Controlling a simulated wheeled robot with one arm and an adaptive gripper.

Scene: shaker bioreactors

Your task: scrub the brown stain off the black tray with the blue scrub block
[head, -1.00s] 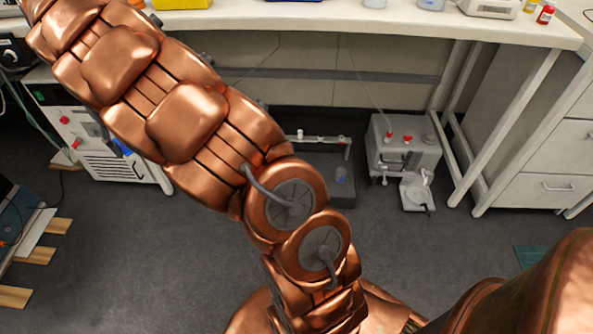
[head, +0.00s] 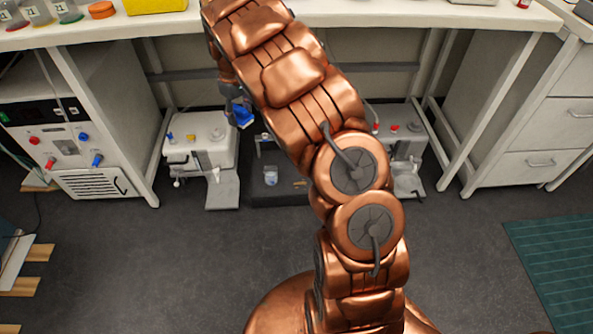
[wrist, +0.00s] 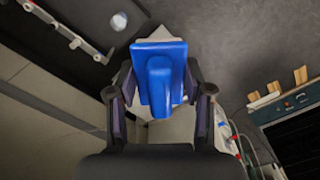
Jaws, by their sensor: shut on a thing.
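The blue scrub block (wrist: 172,52), with a raised handle, fills the middle of the wrist view. My gripper (wrist: 158,84) is shut on its handle, one dark finger on each side. In the head view the block (head: 243,115) shows left of my arm, beside the dark gripper. The black tray (head: 262,198) lies low under the bench, partly hidden behind my arm. A small brown mark, seemingly the stain (head: 299,183), shows on it, right of a small clear beaker (head: 271,175). In the wrist view the dark tray (wrist: 50,50) is at upper left, apart from the block.
A white pump-like unit (head: 200,145) stands left of the tray, and a similar one (head: 405,150) stands to its right. A control cabinet (head: 75,150) is at left. The white bench top (head: 350,15) overhangs the area. The grey floor (head: 180,260) in front is clear.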

